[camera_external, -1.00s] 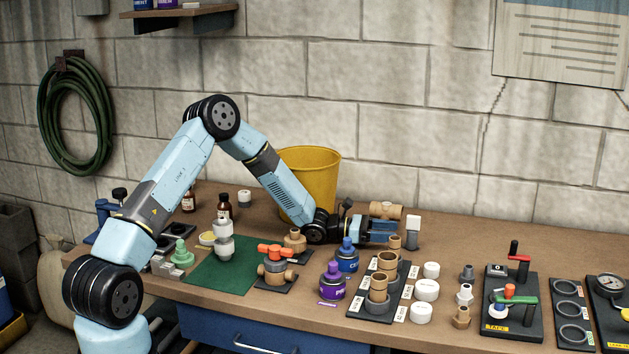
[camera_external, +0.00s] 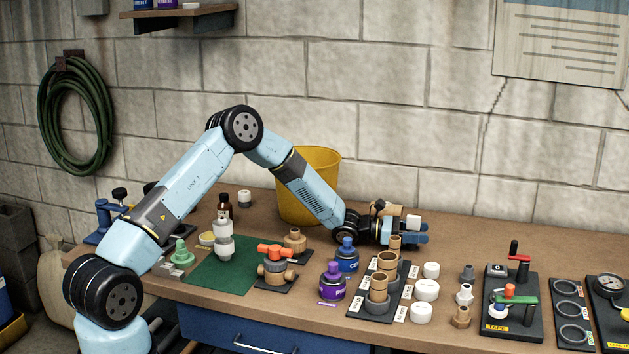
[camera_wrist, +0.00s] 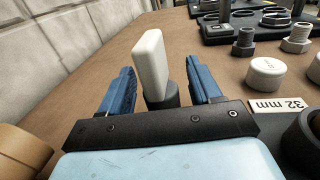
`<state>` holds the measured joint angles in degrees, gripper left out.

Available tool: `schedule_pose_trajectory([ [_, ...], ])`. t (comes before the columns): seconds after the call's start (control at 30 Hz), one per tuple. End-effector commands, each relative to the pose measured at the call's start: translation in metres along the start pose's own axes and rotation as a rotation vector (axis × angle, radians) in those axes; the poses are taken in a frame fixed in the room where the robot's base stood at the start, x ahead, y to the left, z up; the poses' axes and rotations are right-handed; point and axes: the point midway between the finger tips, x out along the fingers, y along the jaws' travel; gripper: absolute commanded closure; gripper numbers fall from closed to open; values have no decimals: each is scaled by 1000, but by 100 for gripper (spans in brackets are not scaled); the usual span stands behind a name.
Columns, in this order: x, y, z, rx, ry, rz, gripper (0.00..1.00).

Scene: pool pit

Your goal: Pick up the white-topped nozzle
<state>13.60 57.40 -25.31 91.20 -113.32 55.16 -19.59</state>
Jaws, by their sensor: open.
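The white-topped nozzle (camera_wrist: 150,60) stands upright on the bench in the wrist view, a flat white top on a dark grey round base. It is between the two blue fingers of my gripper (camera_wrist: 160,68), with a visible gap on each side. In the external view my gripper (camera_external: 421,232) is low over the bench, reaching right, and the nozzle's white top (camera_external: 413,221) shows at the fingers. Its base is hidden there by the gripper.
A black board with tan pipe fittings (camera_external: 377,285) lies just in front of my gripper. White caps (camera_external: 425,290) stand right of it. A yellow bucket (camera_external: 318,160) is behind the arm. A tan fitting (camera_wrist: 22,150) is close at left in the wrist view.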

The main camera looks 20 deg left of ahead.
Motion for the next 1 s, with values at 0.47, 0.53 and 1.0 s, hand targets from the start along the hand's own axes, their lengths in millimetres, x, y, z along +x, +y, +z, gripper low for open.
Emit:
schedule_pose_trajectory([
  [0.47,0,0,0,0,0,0,71],
  [0.53,0,0,0,0,0,0,78],
  [1.0,0,0,5,1,-1,-1,93],
])
